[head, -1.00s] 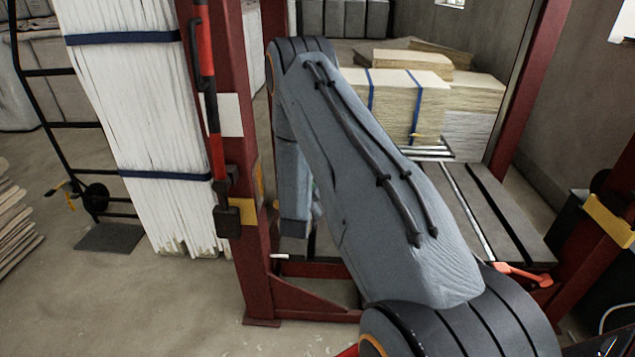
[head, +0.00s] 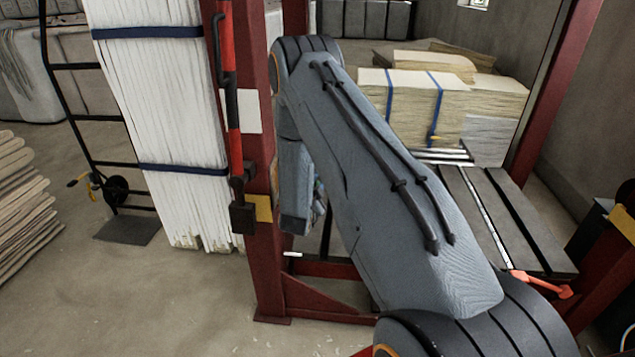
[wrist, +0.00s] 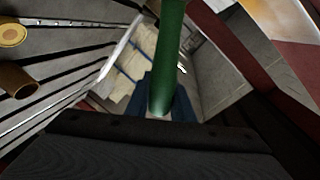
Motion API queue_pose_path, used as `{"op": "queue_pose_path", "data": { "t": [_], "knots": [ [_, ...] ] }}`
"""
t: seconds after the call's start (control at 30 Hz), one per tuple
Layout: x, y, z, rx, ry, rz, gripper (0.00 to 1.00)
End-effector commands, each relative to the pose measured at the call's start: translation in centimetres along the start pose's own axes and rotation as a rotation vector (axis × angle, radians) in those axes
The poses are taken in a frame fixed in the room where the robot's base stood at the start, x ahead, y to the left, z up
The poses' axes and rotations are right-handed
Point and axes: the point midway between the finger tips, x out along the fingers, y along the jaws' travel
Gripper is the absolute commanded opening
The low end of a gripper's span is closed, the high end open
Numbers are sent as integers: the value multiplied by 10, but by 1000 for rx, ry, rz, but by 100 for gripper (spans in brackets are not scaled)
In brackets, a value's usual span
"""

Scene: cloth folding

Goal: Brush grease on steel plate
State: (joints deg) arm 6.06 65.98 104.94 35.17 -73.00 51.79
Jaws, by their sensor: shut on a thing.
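In the wrist view a green rod-like handle (wrist: 167,55) runs from the top edge down to my gripper (wrist: 160,108). Dark blue jaw parts flank its lower end, and my gripper is shut on it. Its far end, with any bristles, is out of view. A dark grey grooved steel surface (head: 478,212) lies right of my arm in the head view, with bright metal strips along it. Grey grooved slabs (wrist: 65,45) also fill the left of the wrist view. My arm hides most of my gripper in the head view. I cannot make out grease on the steel.
A yellow-rimmed round thing (wrist: 12,34) and a brown cylinder (wrist: 17,79) show at the wrist view's left. A red post (head: 262,180) stands close left of my arm. Strapped pale board stacks (head: 415,102) lie behind the steel. An orange-red lever (head: 540,283) sticks out at its front.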

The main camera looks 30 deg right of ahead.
Motion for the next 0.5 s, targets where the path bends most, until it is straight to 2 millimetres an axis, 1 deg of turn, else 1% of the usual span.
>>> {"op": "queue_pose_path", "data": {
  "t": [0.5],
  "knots": [
    [0,-3,5,0,0,-1,0]
  ]
}}
